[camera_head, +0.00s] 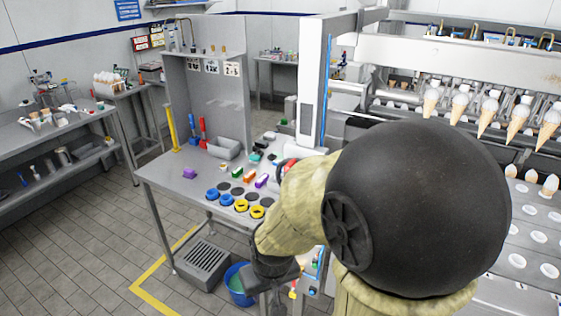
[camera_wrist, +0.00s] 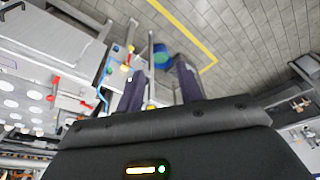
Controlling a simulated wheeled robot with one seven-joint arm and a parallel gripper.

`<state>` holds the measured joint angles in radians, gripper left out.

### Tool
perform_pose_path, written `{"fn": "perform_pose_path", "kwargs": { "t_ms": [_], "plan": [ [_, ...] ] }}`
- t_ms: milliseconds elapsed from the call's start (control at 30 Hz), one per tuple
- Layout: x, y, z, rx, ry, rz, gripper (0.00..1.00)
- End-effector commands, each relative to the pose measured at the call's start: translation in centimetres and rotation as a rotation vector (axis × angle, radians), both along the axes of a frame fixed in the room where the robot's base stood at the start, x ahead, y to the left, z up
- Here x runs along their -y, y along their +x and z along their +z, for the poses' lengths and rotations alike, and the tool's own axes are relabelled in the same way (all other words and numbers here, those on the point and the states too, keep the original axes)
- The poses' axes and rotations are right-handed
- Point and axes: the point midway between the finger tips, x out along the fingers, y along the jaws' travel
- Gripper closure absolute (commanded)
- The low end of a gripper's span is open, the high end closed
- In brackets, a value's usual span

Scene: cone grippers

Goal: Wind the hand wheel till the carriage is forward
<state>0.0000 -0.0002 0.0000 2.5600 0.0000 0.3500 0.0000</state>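My gripper (camera_wrist: 160,68) shows in the wrist view with its two dark fingers apart and nothing between them. It points down toward the floor by the table's legs. In the head view the dark end of my arm (camera_head: 275,270) hangs at the table's front right corner. A red curved part (camera_head: 286,165) shows behind my arm; I cannot tell whether it is the hand wheel, and no whole wheel is visible. The cone machine (camera_head: 440,55) is at right, with a row of cones (camera_head: 484,117) in its holders. I cannot tell which part is the carriage.
A steel table (camera_head: 160,181) holds blue and yellow rings, coloured blocks and a grey bin (camera_head: 223,148). Below are a grey crate (camera_head: 202,262) and a blue bucket (camera_head: 240,283), also in the wrist view (camera_wrist: 162,57). Open tiled floor (camera_head: 75,245) lies at left.

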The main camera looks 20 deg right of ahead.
Motion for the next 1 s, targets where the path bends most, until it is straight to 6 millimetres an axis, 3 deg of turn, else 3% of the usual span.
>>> {"fn": "perform_pose_path", "kwargs": {
  "t_ms": [233,333,467,567,767,900,1000],
  "plan": [
    [0.0,0.0,0.0,0.0,0.0,0.0,0.64],
    [-0.1,0.1,0.0,0.003,0.001,-0.001,0.58],
    [-0.7,1.5,-0.1,0.048,0.021,-0.017,0.58],
    [-1.6,3.9,-0.2,0.133,0.052,-0.046,0.58],
    [-2.5,11.2,0.4,0.409,0.076,-0.198,0.58],
    [-1.6,15.5,1.6,0.615,0.016,-0.327,0.58],
    [-0.5,17.5,2.7,0.755,-0.064,-0.42,0.58]
  ]
}}
